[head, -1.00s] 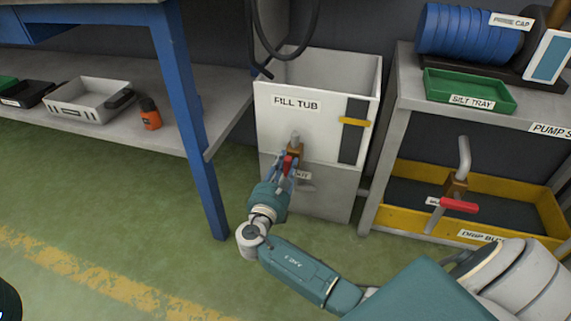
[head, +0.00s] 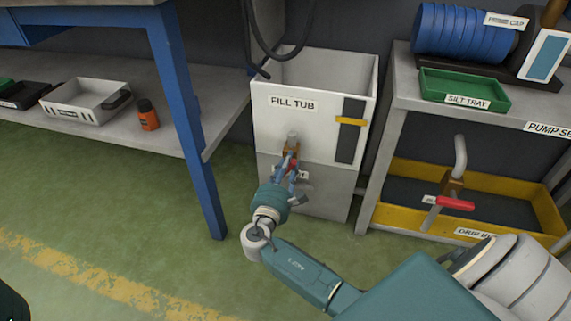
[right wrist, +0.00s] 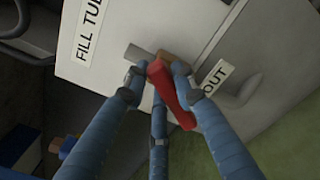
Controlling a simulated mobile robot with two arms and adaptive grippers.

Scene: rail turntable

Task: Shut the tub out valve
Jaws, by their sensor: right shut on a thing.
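The tub out valve (head: 290,153) is a brass body with a grey pipe stub on the front of the white fill tub (head: 272,128). Its red lever (right wrist: 173,97) shows in the right wrist view, between my blue fingers and beside an "OUT" label. My right gripper (head: 286,168) is shut on this lever, and in the head view its fingers hide most of it. The same gripper (right wrist: 157,80) fills the middle of the right wrist view. The lever's exact angle against the pipe is hard to tell. My left gripper is not in view.
A second valve with a red lever (head: 455,203) stands over the yellow drip tray (head: 395,220) at right. A blue bench leg (head: 186,120) rises left of my right arm. A green silt tray (head: 462,92) sits on the pump stand. Open green floor lies at left.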

